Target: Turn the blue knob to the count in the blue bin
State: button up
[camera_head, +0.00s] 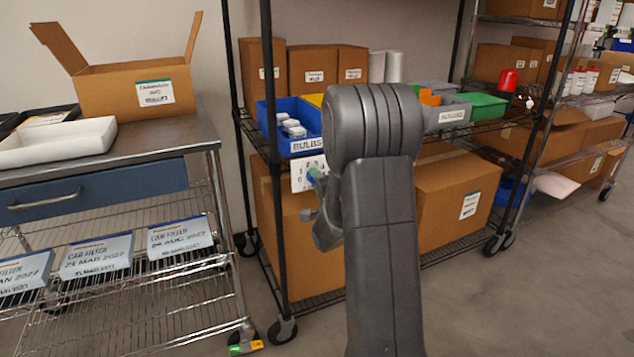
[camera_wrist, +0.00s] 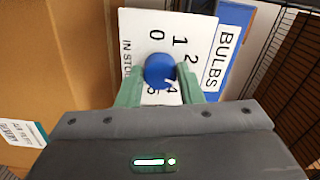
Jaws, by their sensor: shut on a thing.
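The blue bin (camera_head: 306,146), labelled BULBS, sits on the middle rack shelf and holds a few small white boxes (camera_head: 291,127). A white dial card (camera_head: 305,181) hangs below its front edge. In the wrist view the card (camera_wrist: 140,38) shows numbers including 0, 1, 2 and 4 around the round blue knob (camera_wrist: 158,69). My gripper (camera_wrist: 160,75) has its green fingers on both sides of the knob and is shut on it. No pointer on the knob can be made out. In the head view my arm hides most of the knob.
Large cardboard boxes (camera_head: 285,235) fill the shelf below. A metal cart (camera_head: 170,137) with an open box stands at left.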

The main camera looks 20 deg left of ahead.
jog(key=o, duration=1)
jog(key=p+v, duration=0.1)
jog(key=v, duration=1.3)
jog(key=shift+p, duration=0.4)
jog(key=shift+a, duration=0.1)
jog(key=b+x, duration=0.1)
jog(key=x, duration=1.3)
jog(key=shift+b, duration=0.4)
